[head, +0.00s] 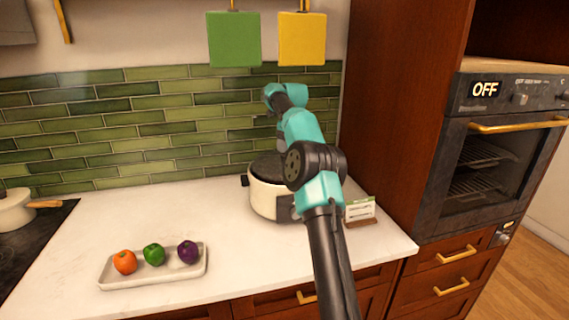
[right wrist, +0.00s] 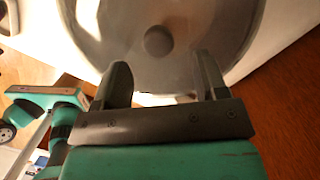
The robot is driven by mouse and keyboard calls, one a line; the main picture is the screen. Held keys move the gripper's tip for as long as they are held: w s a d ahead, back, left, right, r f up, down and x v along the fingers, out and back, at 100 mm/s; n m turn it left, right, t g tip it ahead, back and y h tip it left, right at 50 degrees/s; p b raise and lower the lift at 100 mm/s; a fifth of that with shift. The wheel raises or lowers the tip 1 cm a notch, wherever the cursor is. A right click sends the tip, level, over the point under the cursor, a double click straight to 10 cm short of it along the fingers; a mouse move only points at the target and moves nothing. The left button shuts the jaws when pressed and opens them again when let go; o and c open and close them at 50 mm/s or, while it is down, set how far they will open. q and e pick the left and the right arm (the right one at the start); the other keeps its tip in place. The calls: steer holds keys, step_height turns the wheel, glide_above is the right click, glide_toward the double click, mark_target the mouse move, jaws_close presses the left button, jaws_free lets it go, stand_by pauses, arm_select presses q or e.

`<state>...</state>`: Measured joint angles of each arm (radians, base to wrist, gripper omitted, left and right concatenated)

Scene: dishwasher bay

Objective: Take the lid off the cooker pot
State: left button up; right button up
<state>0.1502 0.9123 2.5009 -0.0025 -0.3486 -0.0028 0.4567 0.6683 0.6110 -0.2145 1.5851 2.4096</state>
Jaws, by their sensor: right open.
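The cooker pot (head: 265,200) is a white, round pot on the counter, partly behind my right arm in the head view. Its dark lid (head: 268,167) is on top of it. In the right wrist view the lid (right wrist: 105,25) looks grey and glassy, with a round knob (right wrist: 158,40) in its middle. My right gripper (right wrist: 161,68) is open and empty. Its two fingers show over the lid's edge, apart from each other, with the knob beyond the gap between them. In the head view my arm hides the fingers. My left gripper is not in view.
A white tray (head: 150,279) with an orange, a green and a purple item lies at the front left. A small card stand (head: 361,209) is right of the pot. A tall wooden cabinet (head: 395,120) with an oven stands close on the right. The counter left of the pot is clear.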

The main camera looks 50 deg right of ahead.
steer(key=shift+w+a+f, duration=0.1)
steer(key=shift+w+f, duration=0.05)
steer(key=shift+f, duration=0.7)
steer(key=shift+w+a+f, duration=0.1)
steer(key=shift+w+f, duration=0.1)
steer(key=shift+f, duration=0.65)
steer(key=shift+w+f, duration=0.15)
steer(key=shift+f, duration=0.7)
jaws_close()
steer(key=shift+r, duration=0.1)
steer(key=shift+r, duration=1.75)
steer(key=s+a+r, duration=0.1)
steer(key=s+a, duration=0.9)
steer(key=a, duration=0.2)
steer(key=shift+s+r, duration=0.15)
steer(key=shift+s, duration=0.15)
